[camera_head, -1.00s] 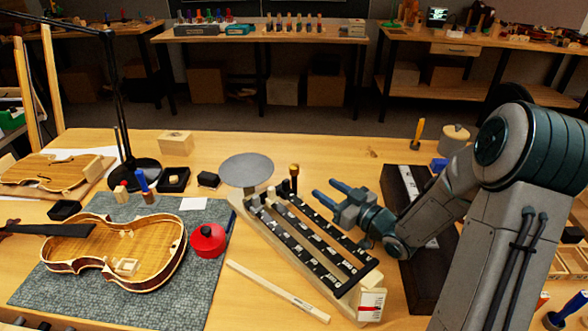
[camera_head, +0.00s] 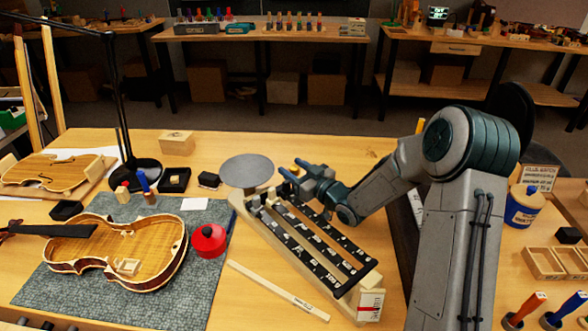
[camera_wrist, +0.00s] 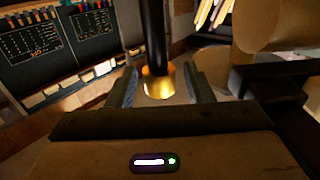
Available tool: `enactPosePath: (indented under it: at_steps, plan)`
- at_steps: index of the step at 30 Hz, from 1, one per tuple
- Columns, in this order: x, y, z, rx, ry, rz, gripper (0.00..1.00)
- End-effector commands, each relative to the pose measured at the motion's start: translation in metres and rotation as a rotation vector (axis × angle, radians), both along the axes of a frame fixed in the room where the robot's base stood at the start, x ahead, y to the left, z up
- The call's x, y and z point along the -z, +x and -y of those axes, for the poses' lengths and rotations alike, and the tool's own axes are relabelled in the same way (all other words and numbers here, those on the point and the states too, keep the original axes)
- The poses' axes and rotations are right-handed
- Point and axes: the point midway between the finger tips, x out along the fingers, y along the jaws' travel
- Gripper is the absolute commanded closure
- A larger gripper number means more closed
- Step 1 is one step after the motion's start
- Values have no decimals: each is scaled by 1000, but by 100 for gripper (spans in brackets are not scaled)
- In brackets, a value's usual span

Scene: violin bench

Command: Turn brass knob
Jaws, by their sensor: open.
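The brass knob (camera_wrist: 159,82) shows in the wrist view as a shiny gold end on a dark post. It lies between the two fingers of my open gripper (camera_wrist: 160,74), with a visible gap on each side. In the head view my gripper (camera_head: 291,169) is at the far end of the beam scale (camera_head: 318,245), just right of its round grey pan (camera_head: 246,170). There the fingers largely hide the knob and its post.
A red round pot (camera_head: 208,240) and a violin body (camera_head: 115,248) on a grey mat (camera_head: 40,287) lie to the left. A pale wooden strip (camera_head: 278,290) lies in front of the scale. A black lamp (camera_head: 122,110) stands behind the mat.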

Motion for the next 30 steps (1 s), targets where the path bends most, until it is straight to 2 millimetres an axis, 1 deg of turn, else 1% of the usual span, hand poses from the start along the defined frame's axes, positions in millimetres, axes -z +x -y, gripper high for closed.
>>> enactPosePath:
  at_steps: [2,3,5,6,7,8,14,23,30]
  plan:
    - [0,0,0,0,0,0,53]
    - [0,0,0,0,0,0,59]
    - [0,0,0,0,0,0,76]
    - [0,0,0,0,0,0,87]
    - [0,0,0,0,0,0,95]
    - [0,0,0,0,0,0,97]
    - [0,0,0,-18,2,1,96]
    - [-1,0,0,-125,2,2,96]
    - [0,0,0,-139,0,0,96]
